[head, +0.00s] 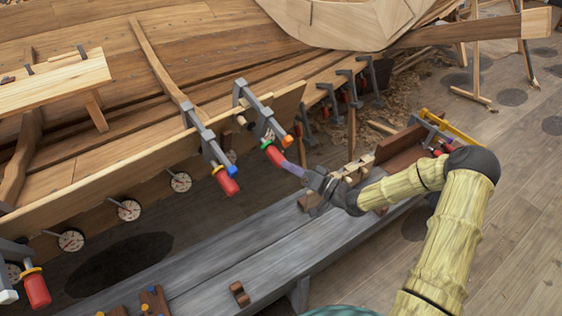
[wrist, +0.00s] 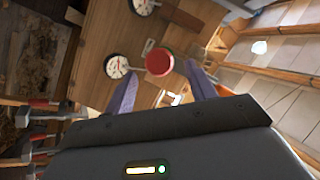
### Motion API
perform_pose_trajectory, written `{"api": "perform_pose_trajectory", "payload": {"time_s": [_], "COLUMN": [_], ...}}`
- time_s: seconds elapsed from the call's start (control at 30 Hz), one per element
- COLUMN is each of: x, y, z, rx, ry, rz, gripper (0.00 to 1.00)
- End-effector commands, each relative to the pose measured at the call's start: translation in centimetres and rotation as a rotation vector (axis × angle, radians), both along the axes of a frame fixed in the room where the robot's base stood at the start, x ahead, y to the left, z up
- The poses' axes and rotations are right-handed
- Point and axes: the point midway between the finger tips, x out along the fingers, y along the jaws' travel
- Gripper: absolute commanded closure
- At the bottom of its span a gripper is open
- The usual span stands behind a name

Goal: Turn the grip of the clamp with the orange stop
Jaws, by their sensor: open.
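The clamp with the orange stop (head: 287,141) hangs on the plank edge near the middle of the head view. Its grey bar (head: 256,105) slants down to the right, and its red grip (head: 273,154) has a green collar. My gripper (head: 286,165) is just below and right of this grip, its purple fingers pointing at it. In the wrist view my gripper (wrist: 162,72) is open, and the round end of the red grip (wrist: 159,61) shows centred between the fingertips. I cannot tell whether the fingers touch it.
A clamp with a blue stop (head: 231,157) and red grip (head: 226,184) is close on the left. Round dials (head: 180,182) line the hull below the plank. A grey bench (head: 225,260) runs below.

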Motion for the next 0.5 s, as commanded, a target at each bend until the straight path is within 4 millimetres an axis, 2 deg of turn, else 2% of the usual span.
{"api": "perform_pose_trajectory", "payload": {"time_s": [0.03,0.3,0.5], "x": [-0.5,-3.3,-5.0], "y": [-1.0,-5.6,-8.2], "z": [-0.3,-0.9,-1.2], "rx": [-0.002,-0.002,-0.001], "ry": [0.002,0.002,0.001], "rz": [-0.004,-0.005,-0.003], "gripper": [0.44,0.44,0.44]}}
